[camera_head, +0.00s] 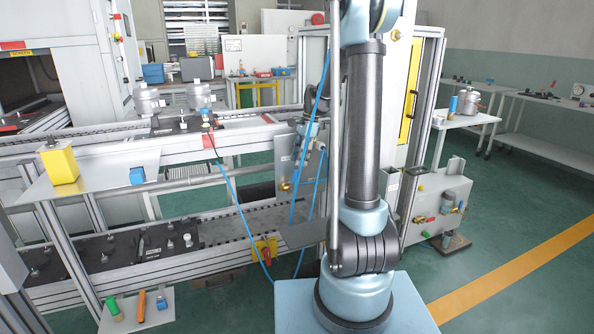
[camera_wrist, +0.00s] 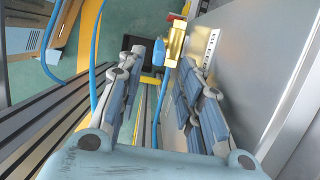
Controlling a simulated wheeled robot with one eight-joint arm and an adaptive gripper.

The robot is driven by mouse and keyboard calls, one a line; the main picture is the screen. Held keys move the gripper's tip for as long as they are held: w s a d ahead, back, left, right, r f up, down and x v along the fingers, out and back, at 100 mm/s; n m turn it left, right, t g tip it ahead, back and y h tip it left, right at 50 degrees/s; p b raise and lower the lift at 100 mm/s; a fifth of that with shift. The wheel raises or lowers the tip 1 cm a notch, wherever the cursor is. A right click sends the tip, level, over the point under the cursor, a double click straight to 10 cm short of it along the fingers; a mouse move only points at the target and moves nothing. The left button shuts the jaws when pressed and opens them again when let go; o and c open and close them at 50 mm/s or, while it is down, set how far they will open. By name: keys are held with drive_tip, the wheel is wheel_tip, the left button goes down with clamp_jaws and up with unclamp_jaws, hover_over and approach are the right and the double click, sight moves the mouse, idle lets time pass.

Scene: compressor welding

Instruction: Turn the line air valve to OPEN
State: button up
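In the wrist view, a brass-yellow block (camera_wrist: 177,38) with a blue part (camera_wrist: 171,57) at its lower end sits beside a grey panel, just beyond the fingertips. It looks like the line air valve, but I cannot read any marking or tell its setting. My gripper (camera_wrist: 161,66) is open, its two fingers spread left and right with nothing between them. The blue part lies just beyond the gap, and I see no clear contact. In the head view, a grey panel (camera_head: 284,170) with a brass fitting (camera_head: 285,186) stands left of my arm, which hides part of that area.
A blue hose (camera_head: 229,190) hangs in front of the conveyor (camera_head: 110,150). A red and yellow switch (camera_head: 265,250) sits on the lower rail. A grey box with coloured fittings (camera_head: 440,208) stands right of my arm. Green floor (camera_head: 500,210) lies clear at the right.

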drive_tip(key=shift+v, duration=1.7)
